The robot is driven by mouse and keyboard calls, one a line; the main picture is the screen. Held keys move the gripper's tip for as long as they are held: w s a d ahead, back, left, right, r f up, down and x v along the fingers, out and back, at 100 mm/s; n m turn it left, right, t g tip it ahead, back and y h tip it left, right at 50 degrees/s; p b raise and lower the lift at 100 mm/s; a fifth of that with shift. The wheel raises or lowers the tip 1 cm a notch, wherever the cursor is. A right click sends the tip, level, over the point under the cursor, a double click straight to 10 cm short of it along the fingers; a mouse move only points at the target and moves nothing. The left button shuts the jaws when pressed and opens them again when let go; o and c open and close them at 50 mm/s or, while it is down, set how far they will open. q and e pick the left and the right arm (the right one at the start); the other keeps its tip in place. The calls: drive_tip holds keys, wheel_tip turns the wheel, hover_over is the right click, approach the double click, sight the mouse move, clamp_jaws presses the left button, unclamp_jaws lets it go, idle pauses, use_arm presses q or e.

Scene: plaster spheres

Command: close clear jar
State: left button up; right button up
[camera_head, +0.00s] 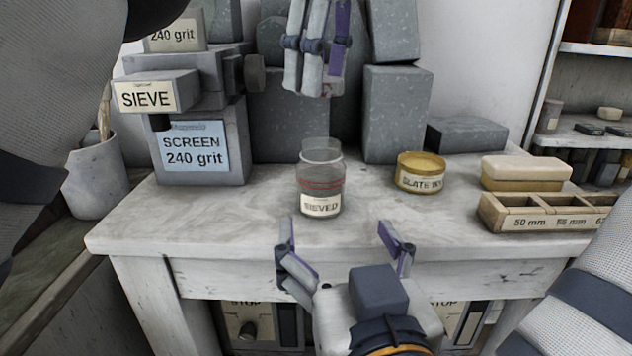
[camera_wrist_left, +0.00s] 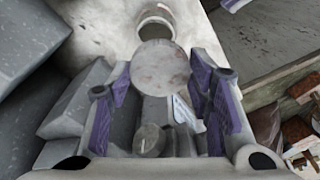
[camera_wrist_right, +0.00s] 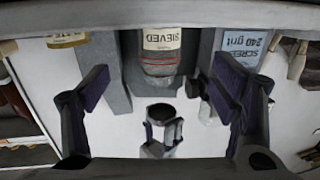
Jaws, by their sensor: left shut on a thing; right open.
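The clear jar (camera_head: 321,172), labelled SIEVED, stands upright and open-topped on the pale bench. It also shows at the top of the left wrist view (camera_wrist_left: 156,18) and the right wrist view (camera_wrist_right: 162,62). My left gripper (camera_head: 318,75) is raised above and behind the jar, shut on a round, mottled grey lid (camera_wrist_left: 161,68). The lid is apart from the jar and mostly hidden by the fingers in the head view. My right gripper (camera_head: 338,235) is open and empty in front of the jar, near the bench's front edge, its fingers spread wide.
A yellow tin (camera_head: 421,172) stands right of the jar. A divided wooden tray (camera_head: 545,222) with a pale block (camera_head: 525,170) behind it is farther right. Grey SIEVE and SCREEN blocks (camera_head: 200,145) stand left. Tall grey stone blocks (camera_head: 397,115) line the back.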

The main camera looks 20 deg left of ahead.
use_arm(q)
drive_tip(key=shift+w, duration=0.5)
drive_tip(key=shift+s+r, duration=0.1)
drive_tip(key=shift+s, duration=0.15)
use_arm(e)
drive_tip(key=x, duration=0.4)
drive_tip(key=r+x, duration=0.1)
drive_tip(key=x, duration=0.7)
drive_tip(key=shift+w+a+r, duration=0.2)
drive_tip(key=shift+w+r, duration=0.05)
drive_tip(key=shift+r, duration=0.1)
drive_tip(key=c, duration=1.8)
use_arm(q)
hover_over(321, 143)
drive_tip(key=shift+d+f, duration=0.2)
drive_tip(key=shift+f, duration=2.25)
drive_tip(key=shift+f, duration=0.1)
drive_tip(key=shift+f, duration=0.8)
